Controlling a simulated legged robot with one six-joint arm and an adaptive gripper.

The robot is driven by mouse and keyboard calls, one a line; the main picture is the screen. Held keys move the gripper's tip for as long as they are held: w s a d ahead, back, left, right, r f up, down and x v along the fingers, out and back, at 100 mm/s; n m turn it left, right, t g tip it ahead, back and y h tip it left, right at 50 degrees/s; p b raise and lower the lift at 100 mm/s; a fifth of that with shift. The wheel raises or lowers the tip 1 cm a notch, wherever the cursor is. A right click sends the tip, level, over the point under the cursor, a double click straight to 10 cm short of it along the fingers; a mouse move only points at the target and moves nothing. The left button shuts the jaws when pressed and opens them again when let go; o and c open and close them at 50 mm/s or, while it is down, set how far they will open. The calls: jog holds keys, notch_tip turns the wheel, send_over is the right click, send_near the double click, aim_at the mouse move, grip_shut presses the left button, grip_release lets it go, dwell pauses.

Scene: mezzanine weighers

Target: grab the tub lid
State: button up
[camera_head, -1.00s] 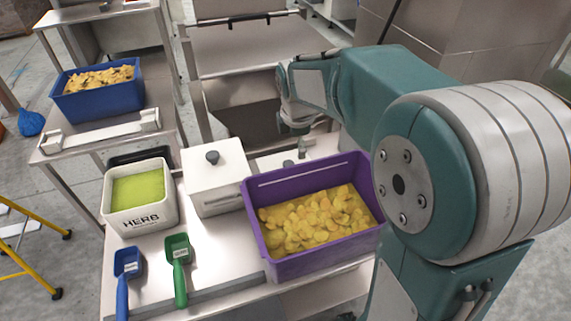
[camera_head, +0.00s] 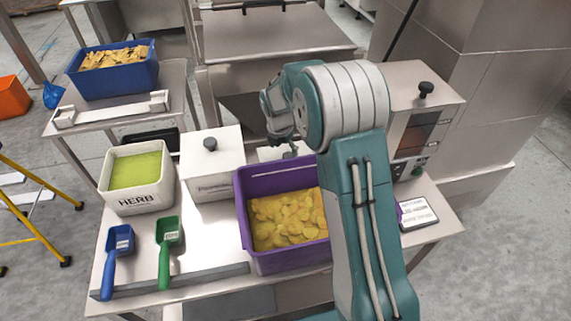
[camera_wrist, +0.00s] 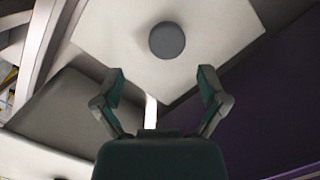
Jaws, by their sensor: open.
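The tub lid (camera_head: 228,150) is a pale square cover with a dark round knob (camera_head: 210,144). It sits on the white tub (camera_head: 212,186) in the middle of the steel table. In the wrist view the lid (camera_wrist: 110,35) fills the top, with its knob (camera_wrist: 166,40) just beyond the fingertips and between their lines. My gripper (camera_wrist: 163,74) is open and empty, with both fingers spread apart. In the head view my arm hangs to the right of the lid, and the fingertips are hard to make out.
A purple crate (camera_head: 241,212) of yellow pieces stands right of the tub. A white herb bin (camera_head: 140,200) stands left. A blue scoop (camera_head: 115,250) and green scoop (camera_head: 168,248) lie in front. A steel-sided machine with a black knob (camera_head: 426,88) stands right.

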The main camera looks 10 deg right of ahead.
aim_at(289, 156)
jog(key=shift+d+f, duration=0.25)
jog(key=shift+d, duration=0.05)
jog(key=f, duration=0.1)
jog(key=d+f, duration=0.1)
jog(key=f, duration=0.2)
jog(key=shift+w+d+f, duration=0.2)
jog(key=shift+w+d, duration=0.05)
jog(key=shift+w, duration=0.05)
jog(key=shift+a+f, duration=0.1)
jog(key=shift+f, duration=0.15)
jog(key=shift+a, duration=0.25)
jog(key=c, duration=0.4)
jog(key=shift+d, duration=0.25)
grip_shut()
